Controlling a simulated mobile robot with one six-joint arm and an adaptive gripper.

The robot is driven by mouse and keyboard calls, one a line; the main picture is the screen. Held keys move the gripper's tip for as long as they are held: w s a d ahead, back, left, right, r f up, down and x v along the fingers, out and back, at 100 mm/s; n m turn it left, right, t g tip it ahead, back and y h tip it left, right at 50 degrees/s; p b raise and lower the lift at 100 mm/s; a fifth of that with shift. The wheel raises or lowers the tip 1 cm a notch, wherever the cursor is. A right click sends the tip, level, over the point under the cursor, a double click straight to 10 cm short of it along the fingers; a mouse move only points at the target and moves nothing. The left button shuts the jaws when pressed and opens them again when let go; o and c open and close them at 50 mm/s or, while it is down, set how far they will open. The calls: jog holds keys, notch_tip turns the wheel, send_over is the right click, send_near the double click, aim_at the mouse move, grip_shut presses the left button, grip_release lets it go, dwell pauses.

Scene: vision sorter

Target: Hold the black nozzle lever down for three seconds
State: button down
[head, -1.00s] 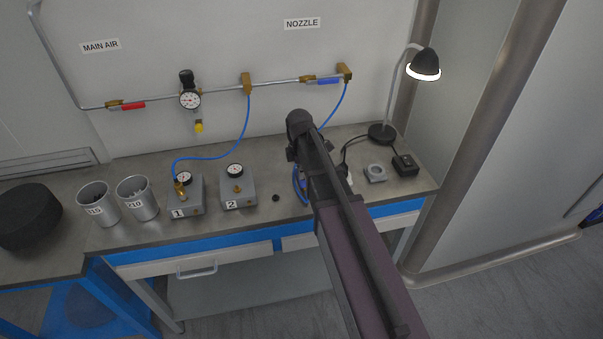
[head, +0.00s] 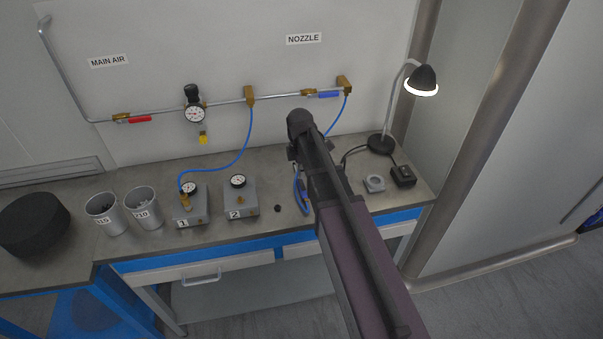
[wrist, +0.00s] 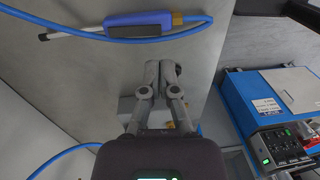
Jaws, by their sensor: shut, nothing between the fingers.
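The air nozzle (wrist: 165,20) is a blue body with a thin pale tip and a brass fitting, lying across the top of the wrist view. A dark strip along its side, probably the black lever (wrist: 138,31), faces my gripper. My gripper (wrist: 162,68) is shut and empty, its fingertips together, below the nozzle in the picture and apart from it there. I cannot tell the height gap. In the head view a bit of blue nozzle or hose (head: 301,190) shows left of my arm. My arm hides the gripper there.
The grey bench (head: 250,232) holds gauge blocks 1 (head: 190,210) and 2 (head: 241,203), two metal cups, a black round object (head: 34,223) and a lamp (head: 424,79). A blue hose (head: 230,163) runs from the wall pipe to block 1. A blue-handled valve (head: 328,94) sits under the NOZZLE label.

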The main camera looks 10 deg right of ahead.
aim_at(302, 188)
notch_tip(302, 188, up, 9)
jog(key=w+p, duration=0.1)
jog(key=p, duration=0.7)
jog(key=shift+w, duration=0.25)
jog(key=shift+s, duration=0.1)
dwell(0.4)
jog(key=s+d+f+m+b, duration=0.1)
jog(key=s+d+m, duration=0.1)
jog(key=s+m, duration=0.7)
jog(key=s+d+f+m+t+b, duration=0.1)
jog(key=s+d+f+m+b, duration=0.1)
jog(key=s+m, duration=0.6)
jog(key=shift+s+d+f+m, duration=0.25)
jog(key=shift+s+m, duration=0.15)
jog(key=shift+m, duration=0.4)
